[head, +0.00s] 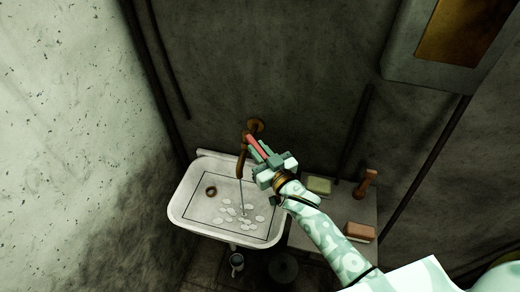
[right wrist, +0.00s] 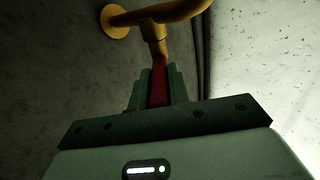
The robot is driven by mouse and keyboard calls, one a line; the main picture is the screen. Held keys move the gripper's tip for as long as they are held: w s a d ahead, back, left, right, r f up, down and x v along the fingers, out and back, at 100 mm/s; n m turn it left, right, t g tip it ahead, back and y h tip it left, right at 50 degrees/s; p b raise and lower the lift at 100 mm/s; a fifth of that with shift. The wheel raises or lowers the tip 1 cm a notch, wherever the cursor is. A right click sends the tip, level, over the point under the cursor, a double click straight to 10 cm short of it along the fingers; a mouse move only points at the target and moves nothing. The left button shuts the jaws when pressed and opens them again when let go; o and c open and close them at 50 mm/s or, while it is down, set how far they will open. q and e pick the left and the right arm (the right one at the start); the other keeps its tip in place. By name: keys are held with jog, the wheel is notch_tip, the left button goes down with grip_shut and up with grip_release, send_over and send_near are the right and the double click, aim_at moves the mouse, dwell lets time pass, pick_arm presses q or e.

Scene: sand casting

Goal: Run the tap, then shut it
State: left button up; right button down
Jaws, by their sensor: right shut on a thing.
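The brass tap (head: 242,158) comes out of the dark wall above a white sink (head: 178,208). A thin stream of water (head: 241,192) falls from its spout, with pale round splashes on the sink floor. My right gripper (head: 262,154) is at the tap and shut on its red handle (head: 252,143). In the right wrist view the red handle (right wrist: 159,82) stands between the green fingers of my right gripper (right wrist: 158,88), below the brass tap body (right wrist: 153,36). The left gripper is not in view.
A small table (head: 343,213) right of the sink holds a green block (head: 319,185), a brown-handled tool (head: 366,183) and a reddish brick-like block (head: 360,231). A box (head: 440,50) hangs on the wall at upper right.

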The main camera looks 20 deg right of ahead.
dwell(0.3)
jog(key=c, duration=1.3)
grip_release()
jog(key=v, duration=1.6)
jog(key=shift+s+r, duration=0.1)
jog(key=shift+s, duration=0.1)
